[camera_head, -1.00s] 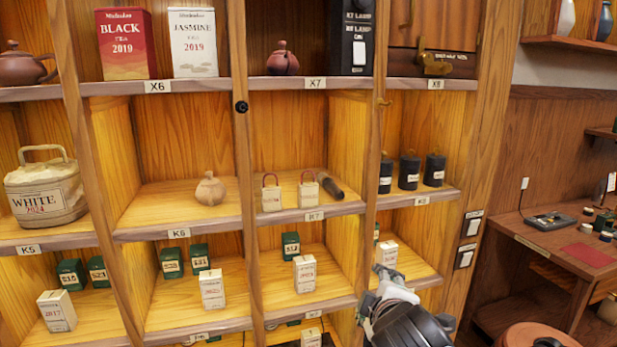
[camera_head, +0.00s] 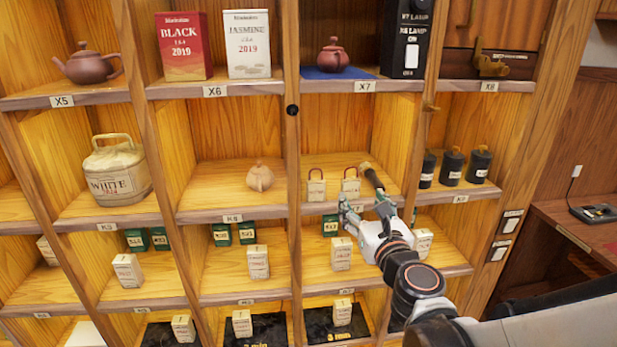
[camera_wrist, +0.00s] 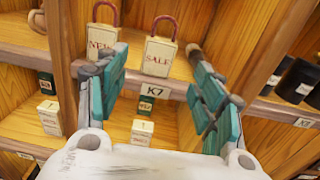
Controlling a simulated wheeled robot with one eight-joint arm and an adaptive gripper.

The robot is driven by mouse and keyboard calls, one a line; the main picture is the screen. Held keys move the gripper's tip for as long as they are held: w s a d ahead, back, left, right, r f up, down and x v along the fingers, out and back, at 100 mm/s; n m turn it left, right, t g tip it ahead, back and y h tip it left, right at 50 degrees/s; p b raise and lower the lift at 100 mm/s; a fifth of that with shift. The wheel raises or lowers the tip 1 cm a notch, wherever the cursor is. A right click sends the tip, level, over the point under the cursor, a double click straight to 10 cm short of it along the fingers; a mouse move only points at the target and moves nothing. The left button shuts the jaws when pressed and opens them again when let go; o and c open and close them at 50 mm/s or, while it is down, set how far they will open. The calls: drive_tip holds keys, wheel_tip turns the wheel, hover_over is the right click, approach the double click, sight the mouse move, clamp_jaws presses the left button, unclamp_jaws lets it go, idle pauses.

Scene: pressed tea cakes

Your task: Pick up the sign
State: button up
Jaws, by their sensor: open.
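Two small cream signs with red loop handles stand side by side on the K7 shelf. The left one, marked NEW (camera_head: 316,187), also shows in the wrist view (camera_wrist: 102,41). The right one, marked SALE (camera_head: 351,184), also shows in the wrist view (camera_wrist: 158,58). My gripper (camera_head: 364,205) is open and empty, in front of the K7 shelf edge. In the wrist view the SALE sign shows between its teal-padded fingers (camera_wrist: 160,62); the left finger is near the NEW sign's lower edge. I see no contact with either sign.
A dark rod (camera_head: 371,176) lies right of the SALE sign. A round pale teapot (camera_head: 260,177) sits in the compartment to the left, and several black canisters (camera_head: 452,165) stand to the right. Wooden uprights separate the compartments. White boxes (camera_head: 341,254) stand on the shelf below.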

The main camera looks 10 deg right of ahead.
sight(352, 186)
drive_tip(key=w, duration=0.8)
drive_tip(key=shift+w+a+r, duration=0.2)
drive_tip(key=shift+w+r, duration=0.05)
drive_tip(key=shift+w, duration=0.15)
drive_tip(key=c, duration=1.2)
